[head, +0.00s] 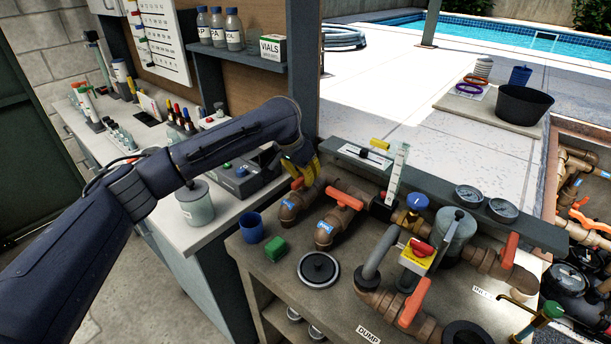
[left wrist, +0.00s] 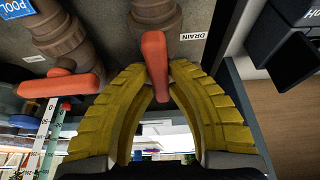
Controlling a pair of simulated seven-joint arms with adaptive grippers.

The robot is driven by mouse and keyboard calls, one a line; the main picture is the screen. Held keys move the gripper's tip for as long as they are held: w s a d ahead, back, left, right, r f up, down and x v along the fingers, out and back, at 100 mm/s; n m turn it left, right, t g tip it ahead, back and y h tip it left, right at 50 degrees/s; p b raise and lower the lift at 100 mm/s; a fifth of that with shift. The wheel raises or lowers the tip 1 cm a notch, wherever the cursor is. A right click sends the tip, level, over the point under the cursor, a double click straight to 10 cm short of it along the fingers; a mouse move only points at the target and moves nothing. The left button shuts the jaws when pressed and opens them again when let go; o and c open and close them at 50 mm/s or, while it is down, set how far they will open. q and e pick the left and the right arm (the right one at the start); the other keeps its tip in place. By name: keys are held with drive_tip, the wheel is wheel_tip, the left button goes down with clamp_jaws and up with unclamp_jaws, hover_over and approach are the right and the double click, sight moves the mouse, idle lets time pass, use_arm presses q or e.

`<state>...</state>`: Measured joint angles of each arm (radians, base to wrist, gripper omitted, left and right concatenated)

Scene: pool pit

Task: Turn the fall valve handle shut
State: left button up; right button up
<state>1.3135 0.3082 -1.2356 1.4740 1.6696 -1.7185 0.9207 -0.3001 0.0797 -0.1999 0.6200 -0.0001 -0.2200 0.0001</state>
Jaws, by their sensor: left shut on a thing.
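My left gripper (head: 302,168) has yellow fingers and reaches the leftmost valve on the pipe bench. In the left wrist view its fingertips (left wrist: 157,70) are closed around an orange lever handle (left wrist: 153,58), beside a white DRAIN label (left wrist: 193,36). This handle shows only partly in the head view (head: 297,184), behind and below the fingers. A second orange handle (head: 345,198) sits on the neighbouring brown valve; it also shows in the left wrist view (left wrist: 60,86), near a blue POOL label (left wrist: 17,8). I read no label saying fall. My right gripper is out of view.
A grey ledge (head: 440,211) with gauges runs behind the pipes. A red and yellow switch (head: 420,251), a blue cup (head: 251,227), a green block (head: 274,248) and a round black lid (head: 318,269) stand near the valves. A bottle shelf (head: 250,61) is above my arm.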

use_arm(q)
clamp_jaws()
drive_tip(key=m+g+h, duration=0.1)
drive_tip(key=m, duration=0.3)
drive_tip(key=shift+m, duration=0.3)
drive_tip(key=m+g, duration=0.2)
drive_tip(key=m, duration=0.2)
drive_tip(key=shift+m+h, duration=0.3)
drive_tip(key=shift+h, duration=0.1)
drive_tip(key=m+g, duration=0.1)
drive_tip(key=m, duration=0.3)
drive_tip(key=shift+m+g, duration=0.3)
drive_tip(key=shift+g, duration=0.1)
drive_tip(key=shift+m+g+y, duration=0.6)
drive_tip(key=shift+m+g, duration=0.1)
drive_tip(key=shift+m, duration=1.3)
drive_tip(key=o, duration=0.8)
unclamp_jaws()
